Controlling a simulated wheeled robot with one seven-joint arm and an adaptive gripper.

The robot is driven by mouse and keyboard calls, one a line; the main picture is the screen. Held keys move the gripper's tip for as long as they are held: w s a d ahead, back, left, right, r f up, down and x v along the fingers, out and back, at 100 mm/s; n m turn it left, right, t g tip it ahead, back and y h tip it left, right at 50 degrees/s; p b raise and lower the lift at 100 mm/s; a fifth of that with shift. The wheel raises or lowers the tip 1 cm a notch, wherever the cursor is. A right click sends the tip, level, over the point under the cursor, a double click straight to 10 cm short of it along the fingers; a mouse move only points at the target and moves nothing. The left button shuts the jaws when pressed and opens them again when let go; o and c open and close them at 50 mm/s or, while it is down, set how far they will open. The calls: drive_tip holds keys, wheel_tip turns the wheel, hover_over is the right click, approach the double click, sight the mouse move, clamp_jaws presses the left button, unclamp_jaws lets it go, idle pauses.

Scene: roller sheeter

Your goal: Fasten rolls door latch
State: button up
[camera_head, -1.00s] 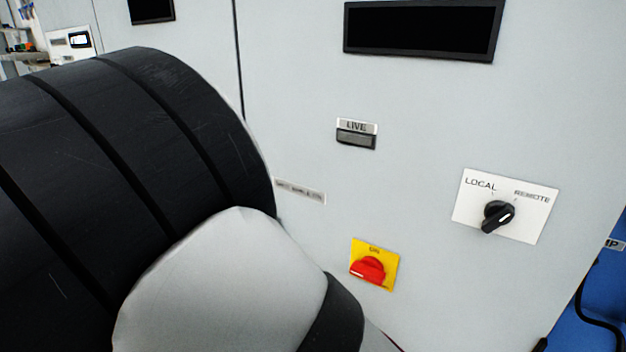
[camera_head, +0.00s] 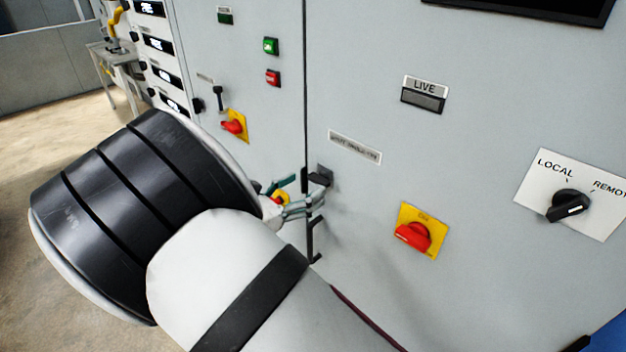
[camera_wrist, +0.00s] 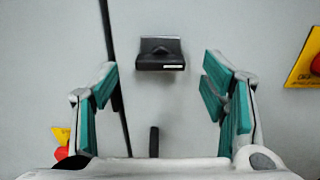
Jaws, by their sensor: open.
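A small black latch (camera_head: 320,176) sits on the grey cabinet front, just right of the dark vertical door seam. In the wrist view the latch (camera_wrist: 160,54) is a dark block with a raised knob and a pale mark on its lower edge. My gripper (camera_head: 290,192) is open beside it, its teal-padded fingers partly hidden by my arm. In the wrist view my gripper (camera_wrist: 160,80) has its fingers wide apart on either side of the latch, with nothing between the pads.
A black bar-like handle (camera_head: 315,240) is below the latch, near the seam. A red knob on a yellow plate (camera_head: 414,236) and a LOCAL/REMOTE switch (camera_head: 568,206) are to the right. Another red knob (camera_head: 233,125) is left of the seam. Open floor (camera_head: 30,200) lies at far left.

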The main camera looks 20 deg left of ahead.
sight(315, 181)
drive_tip(key=shift+x, duration=1.85)
drive_tip(key=shift+c, duration=0.6)
drive_tip(key=c, duration=1)
